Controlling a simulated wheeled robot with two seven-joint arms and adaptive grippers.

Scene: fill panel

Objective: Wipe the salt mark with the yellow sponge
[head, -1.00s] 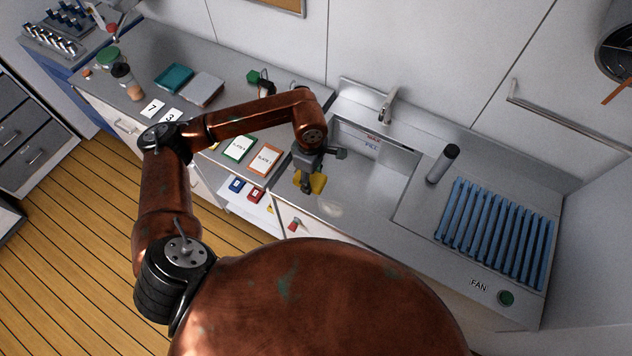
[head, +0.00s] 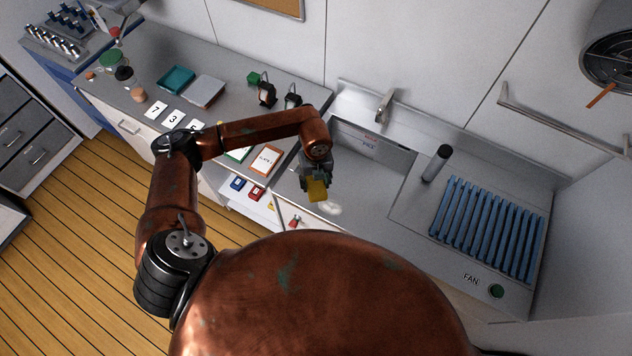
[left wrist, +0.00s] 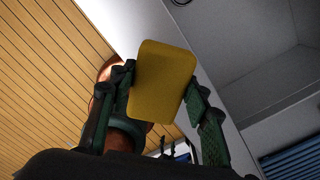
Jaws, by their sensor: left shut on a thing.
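The yellow sponge (head: 317,190) is held in my left gripper (head: 312,180) near the front edge of the sink counter. In the left wrist view the sponge (left wrist: 163,82) sits between the two dark green fingers (left wrist: 160,98), which are shut on it. The salt mark (head: 331,209) is a whitish patch on the counter's front strip, just right of and below the sponge in the head view. I cannot tell whether the sponge touches the counter. My right gripper is not in view.
The sink basin (head: 372,168) lies behind the gripper, with a tap (head: 385,106) at its back. A dark cylinder (head: 437,163) and a blue slatted rack (head: 490,228) stand to the right. Cards (head: 266,160) and small dark lamps (head: 267,93) are on the left counter.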

